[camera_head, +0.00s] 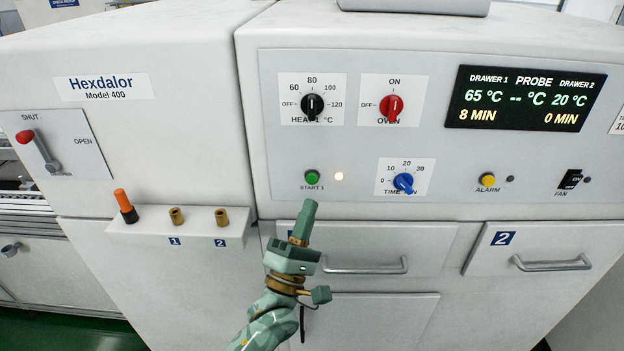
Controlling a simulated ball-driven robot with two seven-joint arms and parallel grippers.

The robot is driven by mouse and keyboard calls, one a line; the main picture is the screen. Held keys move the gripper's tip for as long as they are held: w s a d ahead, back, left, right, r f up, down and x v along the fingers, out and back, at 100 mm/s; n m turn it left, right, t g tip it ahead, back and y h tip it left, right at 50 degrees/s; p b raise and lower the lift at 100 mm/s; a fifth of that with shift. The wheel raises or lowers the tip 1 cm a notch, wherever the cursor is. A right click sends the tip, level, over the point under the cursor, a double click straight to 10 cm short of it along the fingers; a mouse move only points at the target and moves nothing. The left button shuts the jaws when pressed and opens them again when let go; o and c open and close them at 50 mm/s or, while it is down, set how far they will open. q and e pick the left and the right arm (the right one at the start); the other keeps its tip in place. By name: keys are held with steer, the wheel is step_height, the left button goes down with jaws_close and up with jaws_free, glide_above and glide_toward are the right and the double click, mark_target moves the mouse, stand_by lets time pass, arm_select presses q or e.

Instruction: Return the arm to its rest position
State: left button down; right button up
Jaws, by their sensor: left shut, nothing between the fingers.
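My left gripper (307,207) is shut and empty, pointing up in front of the oven panel. Its tip appears just below the green START 1 button (312,177); I cannot tell whether there is a gap in depth. My left arm (274,312) comes up from the bottom edge and covers part of the front of drawer 1 (385,240). A small light (339,176) glows beside the green button. The display (525,98) reads drawer 1 at 65 °C and 8 MIN, drawer 2 at 20 °C and 0 MIN. My right gripper is not in view.
The panel carries a black heat knob (312,105), red oven knob (391,106), blue time knob (403,182) and yellow alarm button (488,180). Drawer handles (552,264) stick out. At left, a ledge (180,226) holds an orange-handled probe (125,206) beside two brass sockets.

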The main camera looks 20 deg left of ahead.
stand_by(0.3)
arm_select(q)
step_height(320, 180, down, 18)
steer(key=w+d+m+g+h, duration=0.1)
steer(key=w+m+g, duration=0.1)
steer(key=m+g, duration=0.75)
steer(key=s+a+f+m+g, duration=0.1)
steer(key=s+f+m+g, duration=0.15)
steer(key=f, duration=0.45)
steer(key=s+a+f+m+g+y, duration=0.1)
steer(key=s+f+m, duration=0.25)
steer(key=f, duration=0.35)
steer(key=s+a+f+m+g, duration=0.1)
steer(key=s+f+m, duration=0.2)
steer(key=f, duration=0.4)
steer(key=s+a+f+m+g+y, duration=0.1)
steer(key=s+a+f+m+g, duration=0.15)
steer(key=s+f, duration=0.55)
steer(key=s+a+f+m+g+y, duration=0.15)
steer(key=s+f+g, duration=0.35)
steer(key=s, duration=0.5)
steer(key=s+a+f+g, duration=0.2)
steer(key=s+f, duration=0.1)
steer(key=s, duration=0.9)
steer(key=s+a+f+g, duration=0.2)
steer(key=s+f, duration=0.1)
steer(key=s, duration=1)
steer(key=shift+y, duration=0.35)
